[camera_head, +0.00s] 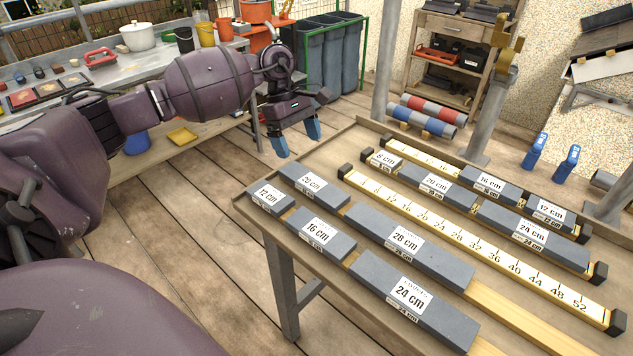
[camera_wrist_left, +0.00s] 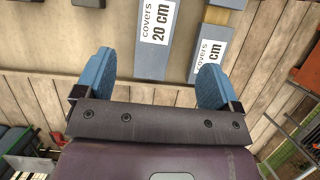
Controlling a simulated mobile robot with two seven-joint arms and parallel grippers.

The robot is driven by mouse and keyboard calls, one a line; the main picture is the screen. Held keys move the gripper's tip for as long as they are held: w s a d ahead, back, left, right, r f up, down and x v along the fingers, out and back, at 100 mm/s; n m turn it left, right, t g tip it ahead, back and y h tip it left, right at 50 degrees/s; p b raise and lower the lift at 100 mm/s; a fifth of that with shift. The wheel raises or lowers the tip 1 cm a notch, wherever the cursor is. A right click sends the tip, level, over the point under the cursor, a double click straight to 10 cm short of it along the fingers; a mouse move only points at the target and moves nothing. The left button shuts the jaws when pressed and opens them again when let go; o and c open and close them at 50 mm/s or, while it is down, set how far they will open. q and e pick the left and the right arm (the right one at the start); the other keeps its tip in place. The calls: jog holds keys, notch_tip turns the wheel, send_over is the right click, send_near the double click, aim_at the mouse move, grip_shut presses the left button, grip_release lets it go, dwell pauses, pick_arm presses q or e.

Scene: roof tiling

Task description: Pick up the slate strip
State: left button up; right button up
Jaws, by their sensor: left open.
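Several grey slate strips with white labels lie on the wooden table. The near row holds a 12 cm strip (camera_head: 268,198), a 16 cm strip (camera_head: 316,232) and a 24 cm strip (camera_head: 415,300). Behind them lie a 20 cm strip (camera_head: 313,185) and a 28 cm strip (camera_head: 408,243). My left gripper (camera_head: 296,138) is open and empty, above and beyond the table's left end, its blue fingers pointing down. In the left wrist view, the 20 cm strip (camera_wrist_left: 153,60) shows between the open fingers, apart from them, beside another strip (camera_wrist_left: 212,45). My right gripper is out of view.
Yellow rulers (camera_head: 480,243) with black end stops run along the table (camera_head: 372,139), with more labelled strips (camera_head: 533,237) by them. A bench (camera_head: 80,85) with pots is at the back left.

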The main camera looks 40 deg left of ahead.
aim_at(311, 181)
pick_arm(q)
jog(key=x, duration=0.4)
jog(key=shift+s, duration=0.1)
jog(key=shift+b+x, duration=0.4)
jog(key=shift+x, duration=2.55)
jog(key=shift+w+a, duration=0.2)
jog(key=shift+w, duration=0.05)
jog(key=c, duration=1.2)
